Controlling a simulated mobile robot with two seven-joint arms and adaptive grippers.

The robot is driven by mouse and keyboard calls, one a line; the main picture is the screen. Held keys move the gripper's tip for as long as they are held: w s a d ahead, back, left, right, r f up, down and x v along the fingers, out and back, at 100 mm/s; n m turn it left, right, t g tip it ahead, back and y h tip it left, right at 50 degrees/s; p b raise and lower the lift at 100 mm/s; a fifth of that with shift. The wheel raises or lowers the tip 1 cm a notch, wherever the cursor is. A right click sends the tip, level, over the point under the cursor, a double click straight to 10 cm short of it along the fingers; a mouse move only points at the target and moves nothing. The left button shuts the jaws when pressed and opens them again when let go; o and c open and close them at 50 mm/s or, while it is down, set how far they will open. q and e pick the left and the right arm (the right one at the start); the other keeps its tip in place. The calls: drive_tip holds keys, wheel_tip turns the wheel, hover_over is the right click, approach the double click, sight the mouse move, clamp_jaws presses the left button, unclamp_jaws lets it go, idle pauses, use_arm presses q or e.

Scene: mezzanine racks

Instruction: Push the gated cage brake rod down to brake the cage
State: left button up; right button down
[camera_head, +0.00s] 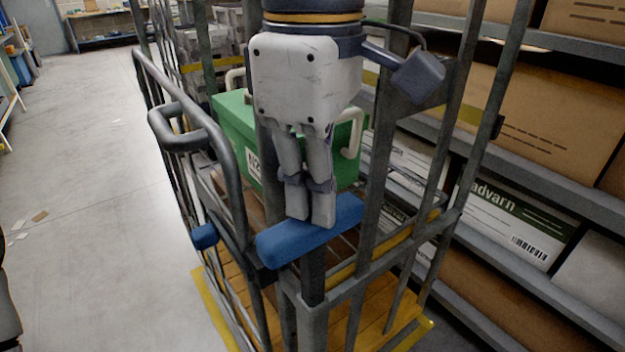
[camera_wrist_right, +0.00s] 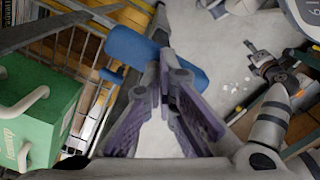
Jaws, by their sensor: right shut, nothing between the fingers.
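The cage (camera_head: 367,240) is a grey barred trolley with a gate frame (camera_head: 190,115) at its left. Its brake rod is a dark upright post (camera_head: 313,277) topped by a blue bar (camera_head: 280,246), level and high on the post. In the right wrist view, the blue bar (camera_wrist_right: 132,47) lies beyond the fingers. My right gripper (camera_head: 312,222) points down with shut, empty fingers, tips at the top of the blue bar; contact is hard to confirm. They hide part of the bar. What seems to be my left gripper (camera_wrist_right: 275,68) shows in the right wrist view, its jaws unclear.
A green box (camera_head: 235,118) with pale handles sits inside the cage; it also shows in the right wrist view (camera_wrist_right: 45,115). A small blue end (camera_head: 204,236) is on the left side. Shelves (camera_head: 570,215) with cartons stand close at right. Open floor (camera_head: 90,170) lies left.

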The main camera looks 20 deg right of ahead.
drive_tip(key=shift+f, duration=0.9)
drive_tip(key=shift+r, duration=3.5)
